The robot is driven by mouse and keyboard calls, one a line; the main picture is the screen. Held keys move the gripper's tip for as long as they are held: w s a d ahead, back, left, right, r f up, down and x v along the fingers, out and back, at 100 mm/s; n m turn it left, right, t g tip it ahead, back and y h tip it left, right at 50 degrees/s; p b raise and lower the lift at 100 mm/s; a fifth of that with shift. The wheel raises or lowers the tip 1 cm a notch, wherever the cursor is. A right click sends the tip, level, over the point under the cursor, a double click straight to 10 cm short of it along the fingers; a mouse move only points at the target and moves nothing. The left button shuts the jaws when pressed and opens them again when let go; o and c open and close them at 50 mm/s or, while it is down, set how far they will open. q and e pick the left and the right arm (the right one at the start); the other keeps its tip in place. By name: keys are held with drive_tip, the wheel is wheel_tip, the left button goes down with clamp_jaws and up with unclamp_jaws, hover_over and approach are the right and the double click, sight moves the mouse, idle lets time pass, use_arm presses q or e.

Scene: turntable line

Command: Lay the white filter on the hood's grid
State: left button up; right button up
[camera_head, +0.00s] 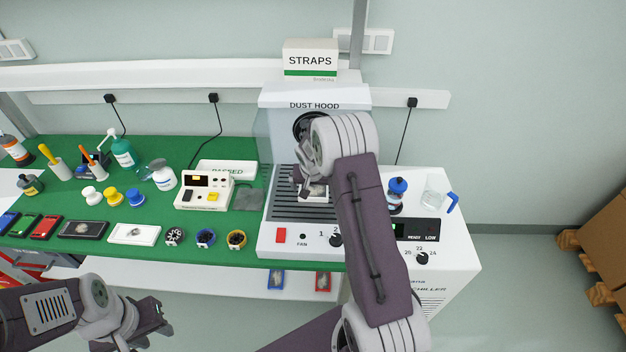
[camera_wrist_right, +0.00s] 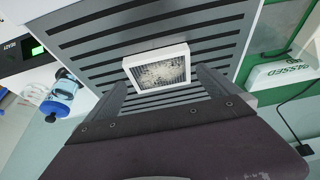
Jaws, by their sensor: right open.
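The white filter (camera_wrist_right: 158,68) is a square white frame with a speckled grey middle. In the right wrist view it lies on the dark slotted grid (camera_wrist_right: 90,48), just beyond my fingertips. In the head view the filter (camera_head: 318,198) is partly hidden by my right arm. The grid (camera_head: 283,207) is the slatted bed of the dust hood (camera_head: 285,97). My right gripper (camera_head: 308,188) is low over the grid; its open fingers (camera_wrist_right: 165,88) hold nothing. My left gripper (camera_head: 150,322) hangs in front of the bench; its jaw opening is unclear.
A chiller (camera_head: 455,235) with a blue-capped bottle (camera_head: 397,188) and a clear jug (camera_head: 433,192) stands right of the hood. Left are a small instrument (camera_head: 203,190), a passed tray (camera_head: 228,168), bottles and small parts on the green bench.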

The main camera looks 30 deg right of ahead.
drive_tip(key=v, duration=1)
drive_tip(key=s+a+f+n+g+y, duration=0.1)
drive_tip(key=s+a+n, duration=0.2)
drive_tip(key=s+a, duration=0.3)
drive_tip(key=s+a+f+n+g+y, duration=0.1)
drive_tip(key=s+a, duration=0.6)
drive_tip(key=s, duration=0.9)
drive_tip(key=shift+a+f+n+g+y, duration=0.3)
drive_tip(key=shift+f+n, duration=0.25)
drive_tip(key=shift+n, duration=0.55)
drive_tip(key=shift+s, duration=0.15)
drive_tip(key=shift+d, duration=0.1)
